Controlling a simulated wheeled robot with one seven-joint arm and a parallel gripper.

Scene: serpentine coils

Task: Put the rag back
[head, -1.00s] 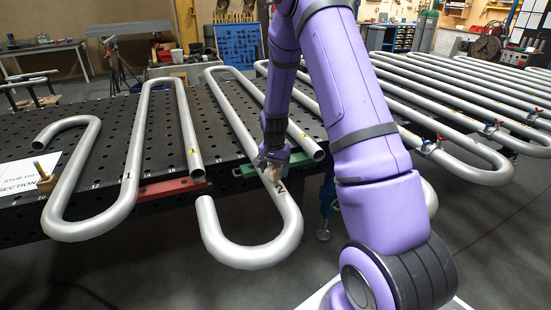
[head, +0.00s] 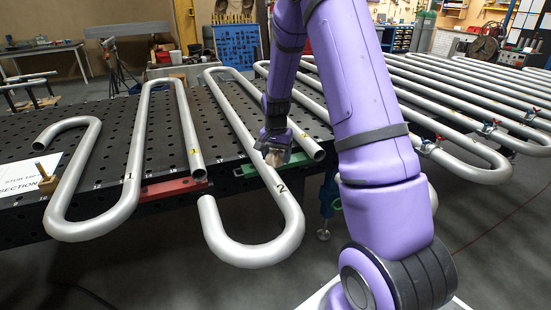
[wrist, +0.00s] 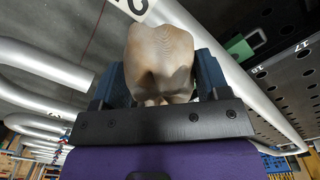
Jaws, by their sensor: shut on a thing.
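The rag (wrist: 160,62) is a beige, bunched cloth in the wrist view, held between the two blue fingers of my gripper (wrist: 160,85). In the head view the rag (head: 274,157) shows as a small tan patch below my gripper (head: 273,150). My gripper is shut on it, close to the pipe coil marked 2 (head: 284,196). I cannot tell whether the rag touches the pipe.
A perforated black table (head: 105,150) carries several bent silver pipes. A green block (head: 246,171) and a red block (head: 172,188) sit at its front edge. A wooden-handled item (head: 45,178) stands by a paper sign at the left. More coils (head: 460,95) lie at right.

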